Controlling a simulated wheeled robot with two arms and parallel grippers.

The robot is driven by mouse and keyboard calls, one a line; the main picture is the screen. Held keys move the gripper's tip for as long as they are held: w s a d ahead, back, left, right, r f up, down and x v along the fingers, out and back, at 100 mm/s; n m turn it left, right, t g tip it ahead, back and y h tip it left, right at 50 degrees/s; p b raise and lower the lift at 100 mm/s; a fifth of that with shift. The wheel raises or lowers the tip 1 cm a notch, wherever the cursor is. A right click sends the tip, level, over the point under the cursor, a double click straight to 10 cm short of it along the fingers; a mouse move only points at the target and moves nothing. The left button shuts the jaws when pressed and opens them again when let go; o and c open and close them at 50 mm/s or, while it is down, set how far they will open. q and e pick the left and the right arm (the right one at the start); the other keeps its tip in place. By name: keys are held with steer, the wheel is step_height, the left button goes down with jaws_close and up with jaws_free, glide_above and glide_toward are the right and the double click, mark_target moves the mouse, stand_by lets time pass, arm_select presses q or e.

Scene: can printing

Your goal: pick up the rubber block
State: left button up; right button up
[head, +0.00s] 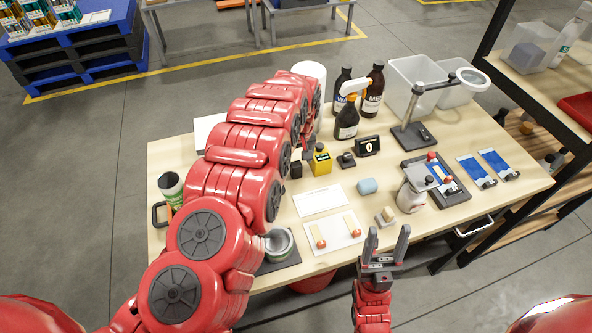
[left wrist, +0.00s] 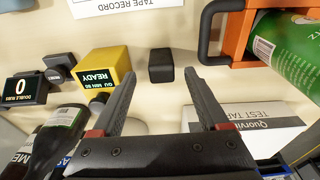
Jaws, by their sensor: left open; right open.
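A small black block (left wrist: 161,66), which looks like the rubber block, lies on the table ahead of my left gripper (left wrist: 155,80). In the left wrist view it sits between the lines of the two spread fingers, and nothing is held. In the head view the black block (head: 296,171) shows beside a yellow-topped unit. My left gripper (head: 306,150) hangs over the table behind it, partly hidden by my arm. My right gripper (head: 387,238) is open and empty at the table's front edge.
A yellow READY unit (left wrist: 104,67) stands close to the block's left in the left wrist view. A green can in an orange holder (left wrist: 236,30) is at its right.

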mark_target(296, 164)
arm_select(q)
steer(key=shift+f+p, duration=0.3)
steer(key=shift+p, duration=0.1)
steer(key=f, duration=0.1)
steer(key=f+p, duration=0.1)
steer(key=f, duration=0.1)
steer(key=shift+w+a, duration=0.1)
steer(key=shift+a, duration=0.1)
steer(key=shift+f+p, duration=0.3)
steer(key=shift+f, duration=0.35)
jaws_close()
